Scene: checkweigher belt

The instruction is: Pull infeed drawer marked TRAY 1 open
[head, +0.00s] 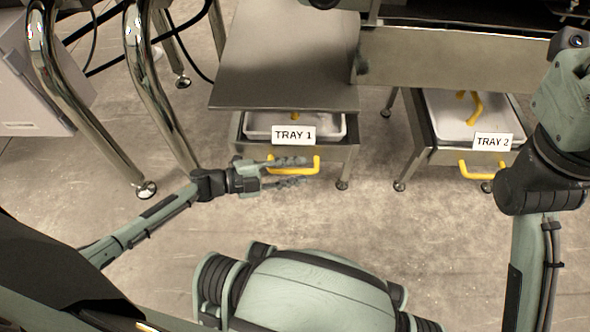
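The infeed drawer marked TRAY 1 (258,145) sits under a grey metal top, with its label (294,135) on the front. A strip of the pale tray (259,124) inside it shows past the top's front edge. The drawer has a yellow handle (318,164) on its front. My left gripper (306,171) is at this handle, its two fingers apart, one above and one below the handle's bar in the picture. I cannot tell whether they touch it. My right arm stands at the right edge; its gripper is not in view.
A second drawer marked TRAY 2 (447,158) with a yellow handle (482,176) stands to the right. Shiny curved metal legs (150,90) stand on the left, close to my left arm. The floor (390,225) in front of the drawers is clear.

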